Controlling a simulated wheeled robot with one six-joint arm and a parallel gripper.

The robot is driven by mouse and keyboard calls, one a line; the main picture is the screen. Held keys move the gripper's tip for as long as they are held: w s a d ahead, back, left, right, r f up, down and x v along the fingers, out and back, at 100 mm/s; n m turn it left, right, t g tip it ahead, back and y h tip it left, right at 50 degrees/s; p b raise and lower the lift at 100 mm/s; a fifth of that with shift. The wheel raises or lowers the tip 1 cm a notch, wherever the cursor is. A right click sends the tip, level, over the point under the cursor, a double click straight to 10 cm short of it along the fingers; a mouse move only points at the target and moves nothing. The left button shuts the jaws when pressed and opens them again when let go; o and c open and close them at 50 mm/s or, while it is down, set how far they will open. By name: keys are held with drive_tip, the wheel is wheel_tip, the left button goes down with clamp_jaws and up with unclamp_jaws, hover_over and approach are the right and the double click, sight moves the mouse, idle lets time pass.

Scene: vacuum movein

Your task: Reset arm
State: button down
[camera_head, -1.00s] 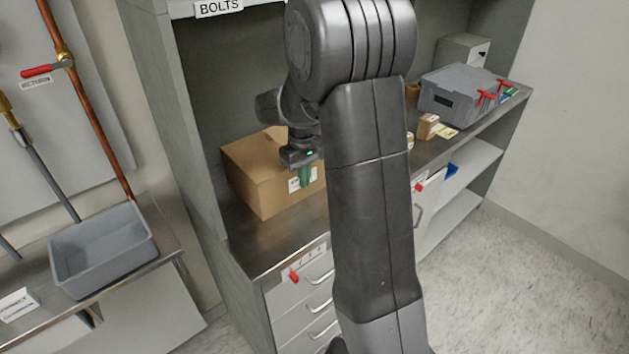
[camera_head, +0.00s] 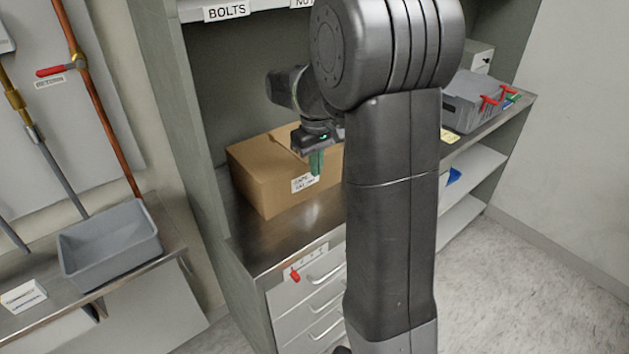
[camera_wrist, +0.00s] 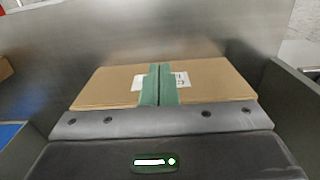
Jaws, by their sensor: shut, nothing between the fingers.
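My gripper (camera_head: 316,163) hangs from my bent arm in front of the cardboard box (camera_head: 270,172) on the metal counter. Its green fingers point down and are shut together with nothing between them. In the wrist view the closed green fingers (camera_wrist: 158,86) overlap the box (camera_wrist: 215,82) and partly cover its white label. I cannot tell whether the fingertips touch the box. My upper arm hides part of the counter and the right side of the box in the head view.
A grey bin (camera_head: 108,244) stands on a bench at the left, beside a copper pipe (camera_head: 97,95) with a red handle. A grey crate (camera_head: 474,100) sits at the counter's far right. Drawers (camera_head: 312,290) lie below the counter. The floor at the right is clear.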

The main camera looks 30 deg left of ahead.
drive_tip(key=shift+s+d+r, duration=0.1)
drive_tip(key=shift+d+r, duration=0.05)
drive_tip(key=shift+r, duration=1.75)
drive_tip(key=shift+f, duration=0.1)
